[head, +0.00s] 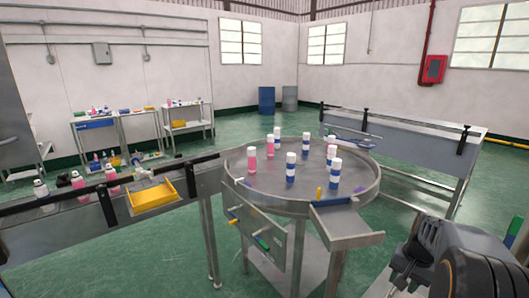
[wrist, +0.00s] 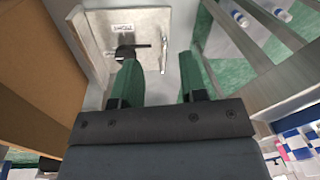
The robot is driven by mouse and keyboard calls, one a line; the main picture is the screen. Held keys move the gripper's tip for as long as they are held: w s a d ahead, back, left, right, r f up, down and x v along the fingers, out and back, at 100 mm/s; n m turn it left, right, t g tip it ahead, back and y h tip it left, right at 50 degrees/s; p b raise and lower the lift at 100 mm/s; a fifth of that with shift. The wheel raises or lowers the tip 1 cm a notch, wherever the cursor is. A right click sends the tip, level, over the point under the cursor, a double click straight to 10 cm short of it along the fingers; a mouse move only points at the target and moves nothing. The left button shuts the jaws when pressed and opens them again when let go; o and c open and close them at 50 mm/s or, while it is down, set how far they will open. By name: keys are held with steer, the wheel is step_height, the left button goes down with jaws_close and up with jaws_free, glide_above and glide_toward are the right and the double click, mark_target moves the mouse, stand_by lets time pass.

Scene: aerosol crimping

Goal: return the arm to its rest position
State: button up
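My gripper (wrist: 158,78) shows in the wrist view with two green fingers apart and nothing held between them. Beyond the fingertips is a pale panel with a small label, a black handle (wrist: 136,48) and a thin metal rod (wrist: 164,55). I cannot tell whether the left finger touches the handle. In the head view my dark arm (head: 478,262) fills the lower right corner, and I cannot make out the fingers there.
A round metal table (head: 270,196) holds several blue-and-white and pink bottles. A conveyor with a yellow bin (head: 152,196) runs at left. A long metal bench (head: 415,150) stands behind at right.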

steer(key=s+a+r+n+t, duration=0.1)
steer(key=s+a+r+n, duration=0.1)
steer(key=a, duration=0.5)
steer(key=s+a+r+n, duration=0.1)
steer(key=s+a+n, duration=0.2)
steer(key=s+a, duration=0.2)
steer(key=s+a+r+n+t+p, duration=0.1)
steer(key=s+a+r+n, duration=0.1)
steer(key=a, duration=0.8)
steer(key=shift+s+a+r+n+t+h, duration=0.15)
steer(key=shift+s+r+n+t+h, duration=0.2)
steer(key=shift+s+n, duration=0.4)
